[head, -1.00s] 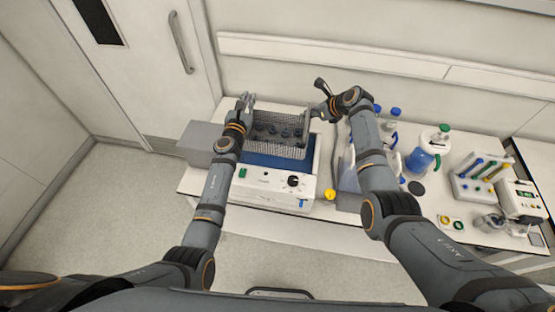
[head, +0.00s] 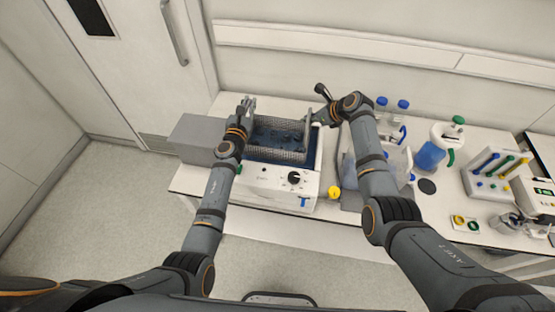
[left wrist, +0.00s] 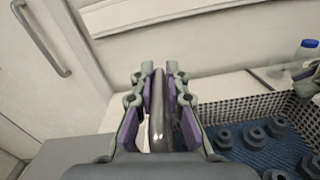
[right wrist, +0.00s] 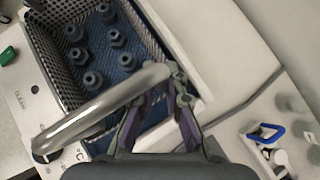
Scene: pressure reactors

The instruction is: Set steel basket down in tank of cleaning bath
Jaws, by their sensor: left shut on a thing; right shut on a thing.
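The steel mesh basket (head: 278,156) sits low within the tank opening of the white cleaning bath (head: 262,187), its rim close to the tank's rim. Several dark fittings (right wrist: 93,79) lie inside it, and blue shows around them. Whether the basket's floor touches the tank bottom is hidden. My left gripper (head: 248,104) is shut on the basket's left handle, a steel bar (left wrist: 158,125) between its fingers in the left wrist view. My right gripper (head: 321,114) is shut on the right handle, a curved steel tube (right wrist: 95,112) in the right wrist view.
A grey box (head: 198,139) stands left of the bath. Blue-capped bottles (head: 403,104), a wash bottle (head: 432,152) and a rack (head: 492,170) stand to the right. A yellow-capped item (head: 335,192) is close to the bath's right front corner. The wall is behind.

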